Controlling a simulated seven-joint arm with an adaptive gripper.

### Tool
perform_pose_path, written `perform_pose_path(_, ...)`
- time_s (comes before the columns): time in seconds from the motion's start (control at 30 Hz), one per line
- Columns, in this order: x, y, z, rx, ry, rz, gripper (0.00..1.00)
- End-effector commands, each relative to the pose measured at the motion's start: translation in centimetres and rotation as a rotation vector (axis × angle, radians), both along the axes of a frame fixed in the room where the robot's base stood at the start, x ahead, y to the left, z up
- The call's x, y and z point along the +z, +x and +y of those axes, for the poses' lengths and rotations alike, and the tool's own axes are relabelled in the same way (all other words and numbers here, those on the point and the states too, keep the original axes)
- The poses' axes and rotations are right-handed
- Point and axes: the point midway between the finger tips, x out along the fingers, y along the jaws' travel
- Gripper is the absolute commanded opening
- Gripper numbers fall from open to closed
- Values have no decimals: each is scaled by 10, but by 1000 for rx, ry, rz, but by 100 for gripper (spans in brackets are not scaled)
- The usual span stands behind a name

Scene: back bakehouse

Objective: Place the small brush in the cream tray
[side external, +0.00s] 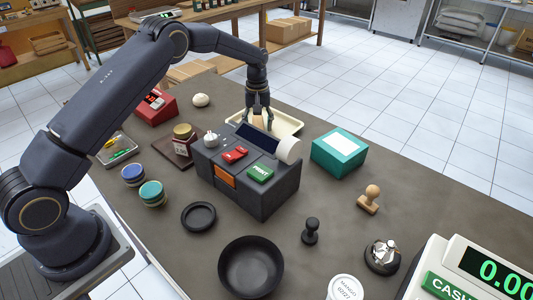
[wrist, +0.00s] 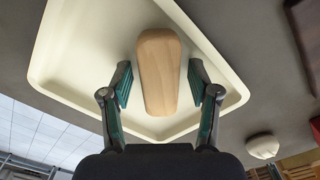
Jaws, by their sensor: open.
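The cream tray (side external: 288,122) lies on the counter behind the dark till and is partly hidden by it in the side view. In the wrist view the tray (wrist: 85,55) fills much of the picture. A light wooden piece, apparently the small brush (wrist: 158,72), shows against the tray floor; no bristles are visible. It shows as a small tan patch in the side view (side external: 259,122). My gripper (wrist: 160,84) is open, with one finger on each side of the brush and a visible gap on both sides. The side view shows my gripper (side external: 258,112) pointing down over the tray.
The dark till (side external: 270,192) with a paper roll stands close in front of the tray. A teal box (side external: 338,152) is to the right. A round pale object (side external: 200,100) and a red device (side external: 157,106) are to the left. Stamps, a bell and a black bowl (side external: 250,268) stand nearer the camera.

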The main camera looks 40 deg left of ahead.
Motion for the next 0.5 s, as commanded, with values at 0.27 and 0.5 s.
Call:
perform_pose_path(0.27,7,1,0,0,0,-3,61)
perform_pose_path(0.5,55,1,0,0,1,-6,61)
